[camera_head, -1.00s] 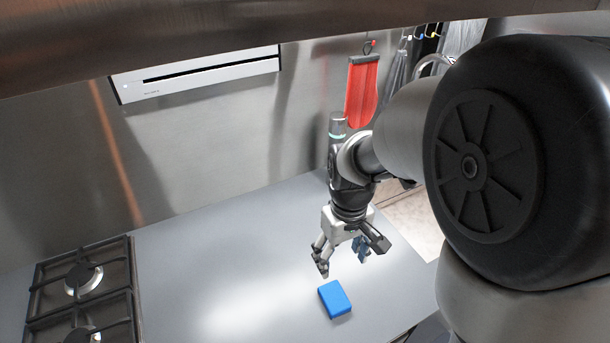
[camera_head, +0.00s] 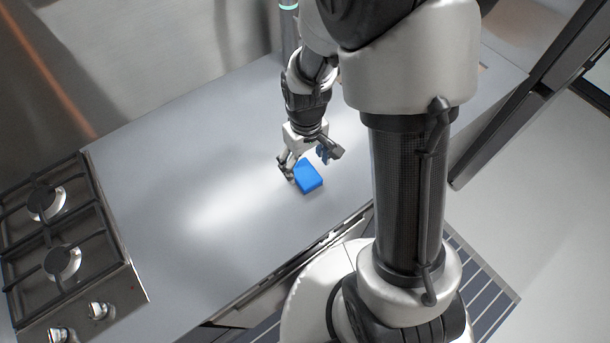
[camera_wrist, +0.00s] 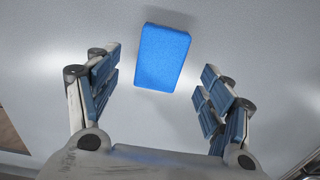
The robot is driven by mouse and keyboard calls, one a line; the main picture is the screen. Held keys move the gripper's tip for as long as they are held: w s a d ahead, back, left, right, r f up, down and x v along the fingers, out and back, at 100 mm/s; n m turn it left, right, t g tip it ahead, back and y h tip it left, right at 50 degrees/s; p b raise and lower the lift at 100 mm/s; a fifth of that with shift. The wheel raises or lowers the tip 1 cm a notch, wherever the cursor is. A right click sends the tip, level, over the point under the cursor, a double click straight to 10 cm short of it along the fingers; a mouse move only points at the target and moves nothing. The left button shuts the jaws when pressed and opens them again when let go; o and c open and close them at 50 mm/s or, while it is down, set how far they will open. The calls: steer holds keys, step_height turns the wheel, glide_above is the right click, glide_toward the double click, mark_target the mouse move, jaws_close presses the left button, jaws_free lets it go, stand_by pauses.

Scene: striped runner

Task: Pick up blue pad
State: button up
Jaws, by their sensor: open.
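The blue pad (camera_head: 308,176) is a small rectangular block lying flat on the grey countertop (camera_head: 220,120). In the wrist view the pad (camera_wrist: 162,57) lies beyond the fingertips, near the top middle, in line with the gap between them. My gripper (camera_head: 306,167) is open and empty, pointing down just above and behind the pad in the head view. In the wrist view its two blue-padded fingers (camera_wrist: 160,72) stand wide apart, one on each side. Neither finger visibly touches the pad.
A gas hob (camera_head: 70,245) with black grates and knobs is set at the left. The counter's front edge (camera_head: 290,262) runs near the pad. The counter between hob and pad is clear. A metal wall (camera_head: 150,50) stands behind.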

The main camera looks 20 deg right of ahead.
mark_target(305, 173)
step_height(305, 173, down, 4)
steer(key=shift+w+r+b, duration=0.1)
steer(key=shift+w+b, duration=0.05)
steer(key=shift+b, duration=0.45)
steer(key=shift+c, duration=0.3)
steer(key=c, duration=0.9)
steer(key=shift+o, duration=0.2)
steer(key=shift+r, duration=0.15)
step_height(305, 173, up, 20)
steer(key=p, duration=0.6)
